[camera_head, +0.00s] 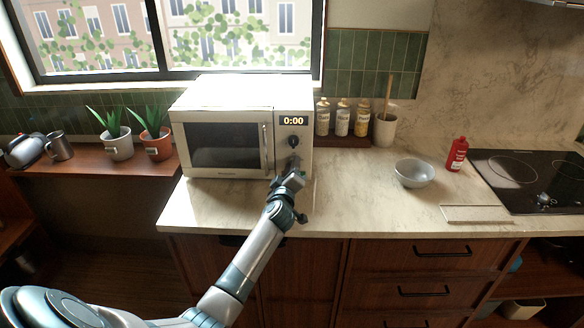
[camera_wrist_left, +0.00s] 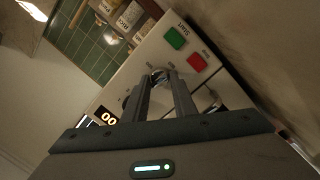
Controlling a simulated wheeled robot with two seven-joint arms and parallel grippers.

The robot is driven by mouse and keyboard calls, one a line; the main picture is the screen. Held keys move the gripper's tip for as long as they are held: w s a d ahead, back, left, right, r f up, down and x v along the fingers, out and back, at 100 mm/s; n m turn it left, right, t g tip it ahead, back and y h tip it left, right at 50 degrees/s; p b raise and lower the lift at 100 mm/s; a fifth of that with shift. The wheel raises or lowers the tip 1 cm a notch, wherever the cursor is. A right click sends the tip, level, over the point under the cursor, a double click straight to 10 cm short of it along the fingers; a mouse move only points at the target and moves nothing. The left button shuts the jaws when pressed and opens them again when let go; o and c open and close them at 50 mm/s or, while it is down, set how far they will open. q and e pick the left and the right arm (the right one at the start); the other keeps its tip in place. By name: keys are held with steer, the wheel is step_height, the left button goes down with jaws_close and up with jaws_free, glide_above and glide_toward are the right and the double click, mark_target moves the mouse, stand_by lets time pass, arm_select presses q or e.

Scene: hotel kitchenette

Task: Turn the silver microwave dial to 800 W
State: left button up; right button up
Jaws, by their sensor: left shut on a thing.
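The cream microwave (camera_head: 222,95) stands on the counter with its door shut and its display (camera_head: 293,121) reading 0:00. A black dial (camera_head: 293,141) shows below the display. My left gripper (camera_head: 292,166) reaches the lower part of the control panel. In the left wrist view its two fingers are shut on a small silver dial (camera_wrist_left: 159,75). The fingers cover most of the dial, so its pointer and setting cannot be read. In the head view the silver dial is hidden behind my gripper. My right gripper is not in view.
A green button (camera_wrist_left: 175,37) and a red button (camera_wrist_left: 197,62) sit close to my fingers. Jars (camera_head: 342,120) and a utensil crock (camera_head: 385,131) stand to the right. A bowl (camera_head: 414,173) and red bottle (camera_head: 457,154) stand farther right.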

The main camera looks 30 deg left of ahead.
arm_select(q)
steer(key=m+y, duration=0.1)
steer(key=m, duration=0.9)
steer(key=m+g+y+p, duration=0.1)
steer(key=m, duration=1)
steer(key=m+g+y, duration=0.1)
steer(key=m, duration=1)
steer(key=shift+w+d+p, duration=0.25)
steer(key=shift+d+p, duration=0.1)
steer(key=shift+p, duration=0.05)
steer(key=shift+m, duration=0.4)
steer(key=o, duration=1)
steer(key=shift+f, duration=0.1)
steer(key=shift+d, duration=0.1)
